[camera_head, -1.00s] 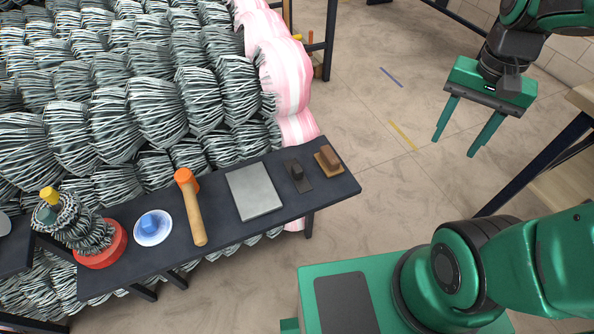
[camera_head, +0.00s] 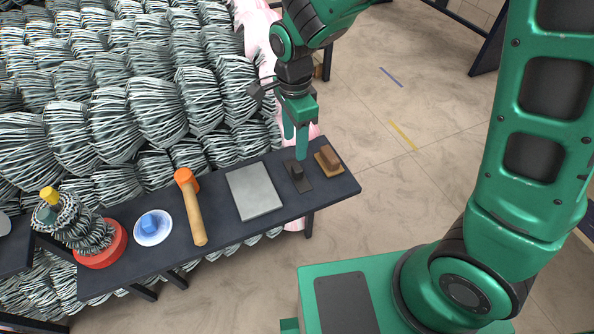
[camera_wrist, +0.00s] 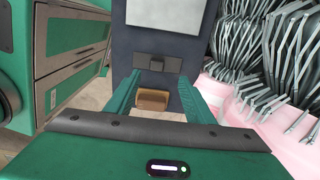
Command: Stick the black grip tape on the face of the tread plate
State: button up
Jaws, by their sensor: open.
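The black grip tape (camera_head: 306,184) is a dark strip with a raised black block on it, lying on the narrow dark bench. It also shows in the wrist view (camera_wrist: 158,66). The tread plate (camera_head: 254,191) is a flat grey rectangle lying to the left of the tape; part of it shows at the top of the wrist view (camera_wrist: 165,14). My gripper (camera_head: 295,146) is open and empty, pointing down just over the black tape.
A brown pad with a block (camera_head: 329,158) lies close to the right of the tape. An orange-headed mallet (camera_head: 194,212), a white dish with a blue piece (camera_head: 153,227) and a red base (camera_head: 103,248) occupy the bench's left. Bundled wire coils (camera_head: 150,110) stand behind.

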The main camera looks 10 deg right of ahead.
aim_at(297, 167)
notch_tip(297, 167, down, 4)
jog(key=shift+d+r, duration=0.1)
jog(key=shift+s+d+f, duration=0.1)
jog(key=shift+f, duration=1.25)
jog(key=shift+s+d+f, duration=0.1)
jog(key=shift+f, duration=1.2)
jog(key=c, duration=1.1)
